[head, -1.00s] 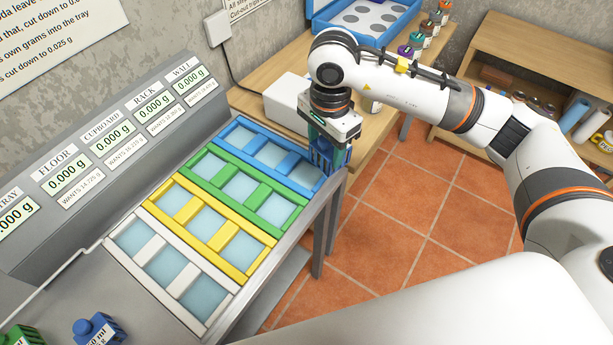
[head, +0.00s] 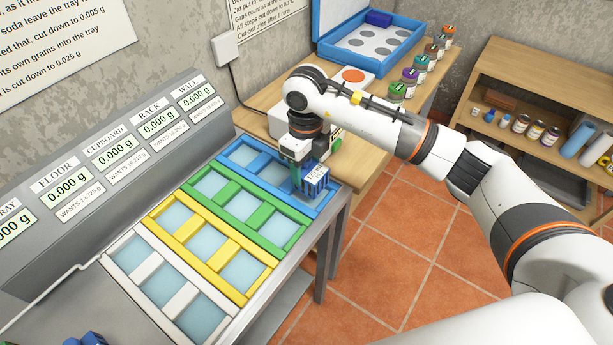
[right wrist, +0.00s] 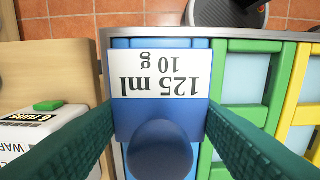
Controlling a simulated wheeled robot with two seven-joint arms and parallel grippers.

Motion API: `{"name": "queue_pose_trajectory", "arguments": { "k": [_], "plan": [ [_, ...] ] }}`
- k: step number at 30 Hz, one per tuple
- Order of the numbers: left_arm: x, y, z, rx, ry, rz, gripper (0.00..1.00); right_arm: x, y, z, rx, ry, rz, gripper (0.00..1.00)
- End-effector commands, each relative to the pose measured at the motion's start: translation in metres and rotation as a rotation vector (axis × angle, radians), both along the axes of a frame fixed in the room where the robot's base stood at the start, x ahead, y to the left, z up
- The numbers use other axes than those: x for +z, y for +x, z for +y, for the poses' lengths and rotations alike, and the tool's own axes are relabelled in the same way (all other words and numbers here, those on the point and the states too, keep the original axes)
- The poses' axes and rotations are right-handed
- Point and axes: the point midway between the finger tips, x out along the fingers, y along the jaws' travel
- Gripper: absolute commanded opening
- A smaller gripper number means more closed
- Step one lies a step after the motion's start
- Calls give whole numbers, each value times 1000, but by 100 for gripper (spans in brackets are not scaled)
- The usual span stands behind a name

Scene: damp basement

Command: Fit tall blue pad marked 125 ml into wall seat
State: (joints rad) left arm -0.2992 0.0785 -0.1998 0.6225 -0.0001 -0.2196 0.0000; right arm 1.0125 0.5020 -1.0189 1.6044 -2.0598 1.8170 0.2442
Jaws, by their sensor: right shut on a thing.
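The blue pad (head: 316,181) has a white label that reads 125 ml and 10 g, upside down in the right wrist view (right wrist: 160,78). My right gripper (head: 304,166) is shut on it, with a green finger on each side of it in the wrist view. The pad is over the right end of the blue frame (head: 234,150), which has pale blue windows. The frame's right window is largely hidden by the pad and gripper. I cannot tell whether the pad touches the frame. My left gripper is not in view.
Green (head: 264,241), yellow (head: 171,204) and white frames (head: 127,235) lie beside the blue one. A grey panel with WALL, RACK, CUPBOARD and FLOOR displays (head: 158,122) stands behind, each reading 0.000 g. A white scale box (head: 282,121) and several jars (head: 411,75) stand on the wooden bench.

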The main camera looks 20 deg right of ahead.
Motion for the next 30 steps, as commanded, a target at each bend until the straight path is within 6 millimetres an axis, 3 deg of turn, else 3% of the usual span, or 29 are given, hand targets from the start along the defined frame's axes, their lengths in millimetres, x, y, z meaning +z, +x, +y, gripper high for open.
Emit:
{"name": "queue_pose_trajectory", "arguments": {
  "k": [11, 22, 23, 24, 26, 30],
  "plan": [
    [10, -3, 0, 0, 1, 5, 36, -40, -1, 1, 2, -1, 1, 32],
    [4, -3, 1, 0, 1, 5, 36, -47, 0, 0, 3, 0, -3, 32],
    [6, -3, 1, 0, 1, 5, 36, -45, 0, 0, 3, 0, -2, 59],
    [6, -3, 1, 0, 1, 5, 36, -45, 0, 0, 3, 0, -2, 65],
    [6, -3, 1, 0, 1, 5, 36, -45, 0, 0, 3, 0, -1, 75],
    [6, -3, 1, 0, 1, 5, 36, -45, 0, 0, 3, 0, -1, 75]
  ]
}}
